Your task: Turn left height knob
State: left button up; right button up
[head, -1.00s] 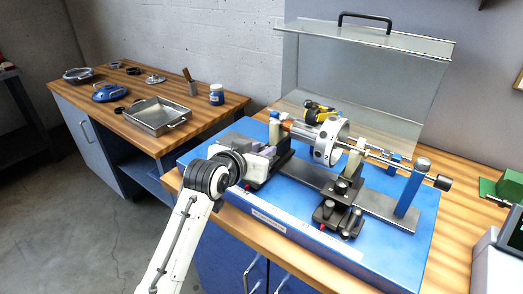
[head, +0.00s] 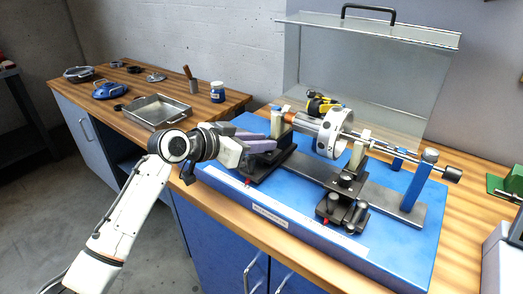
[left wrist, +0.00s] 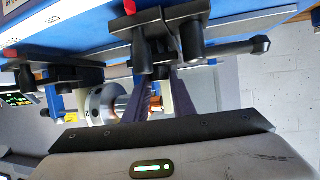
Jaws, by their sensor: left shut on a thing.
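The balancing stand has a blue base (head: 290,210) with a left support (head: 272,167) and a right support (head: 345,188). A rotor with a pale drilled disc (head: 331,133) lies across them. My left gripper (head: 268,146) reaches in from the left to the left support. Its purple-grey fingers are shut on a dark knob there, which they mostly hide in the head view. In the left wrist view, the left gripper's fingers (left wrist: 156,82) close around the dark knob (left wrist: 158,66) under the support. My right gripper is not in view.
A clear raised guard with a black handle (head: 368,10) stands behind the rotor. A metal tray (head: 157,111), a blue jar (head: 217,91) and other small items stand on the left bench.

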pick_arm(q)
jog(key=shift+w+a+f+m+g+h+b, duration=0.1)
jog(key=shift+m+g+h+b, duration=0.4)
jog(key=shift+m+g+b, duration=0.55)
jog(key=o, duration=1.1)
jog(key=shift+c, duration=0.2)
jog(key=b+v, duration=0.1)
jog(key=v, duration=0.9)
jog(key=shift+a, duration=0.1)
